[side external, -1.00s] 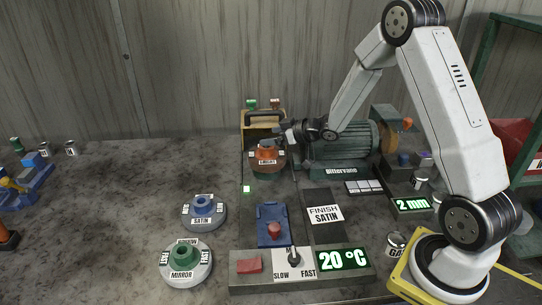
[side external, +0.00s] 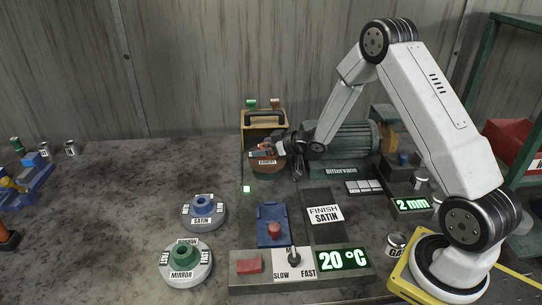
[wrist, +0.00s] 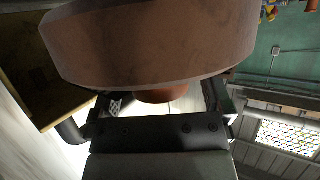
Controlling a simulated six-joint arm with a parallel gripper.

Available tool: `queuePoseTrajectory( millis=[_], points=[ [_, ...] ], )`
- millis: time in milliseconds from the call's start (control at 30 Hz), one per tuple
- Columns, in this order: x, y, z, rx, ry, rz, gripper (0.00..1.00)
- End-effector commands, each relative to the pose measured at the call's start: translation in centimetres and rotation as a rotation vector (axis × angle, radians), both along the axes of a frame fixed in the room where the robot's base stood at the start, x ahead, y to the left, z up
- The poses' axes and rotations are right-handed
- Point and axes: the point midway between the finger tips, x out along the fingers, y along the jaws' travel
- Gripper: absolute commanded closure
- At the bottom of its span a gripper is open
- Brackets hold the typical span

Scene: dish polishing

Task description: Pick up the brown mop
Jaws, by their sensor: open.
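The brown mop (side external: 268,173) is a thick round disc with a label and an orange hub. It stands beyond the blue tray, in front of the yellow toolbox. It fills the top of the wrist view (wrist: 150,40), with its orange hub showing below it. My gripper (side external: 268,152) is at the mop's hub, reaching in from the right. In the wrist view my open fingers (wrist: 158,98) stand on either side of the hub. Whether they touch it cannot be told. The gripper hides most of the hub in the side view.
A green motor (side external: 344,143) stands close on the right. The yellow toolbox (side external: 265,128) is just behind. The blue satin mop (side external: 203,213) and green mirror mop (side external: 186,264) lie at the front left. The blue tray (side external: 270,218) is nearer. The table's left side is mostly clear.

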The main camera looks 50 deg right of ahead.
Motion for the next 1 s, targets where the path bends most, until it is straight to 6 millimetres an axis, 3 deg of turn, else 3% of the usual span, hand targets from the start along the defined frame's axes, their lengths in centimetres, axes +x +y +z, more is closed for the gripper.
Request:
queuePoseTrajectory(
  millis=[300, 600, 1000],
  points=[
    [-0.02, 0.0, 0.01, 0.0, 0.0, 0.0, 0.03],
    [-0.02, -0.01, 0.02, 0.0, 0.0, 0.0, 0.99],
    [0.02, -0.01, 0.33, 0.0, -0.002, 0.0, 1.0]
  ],
)
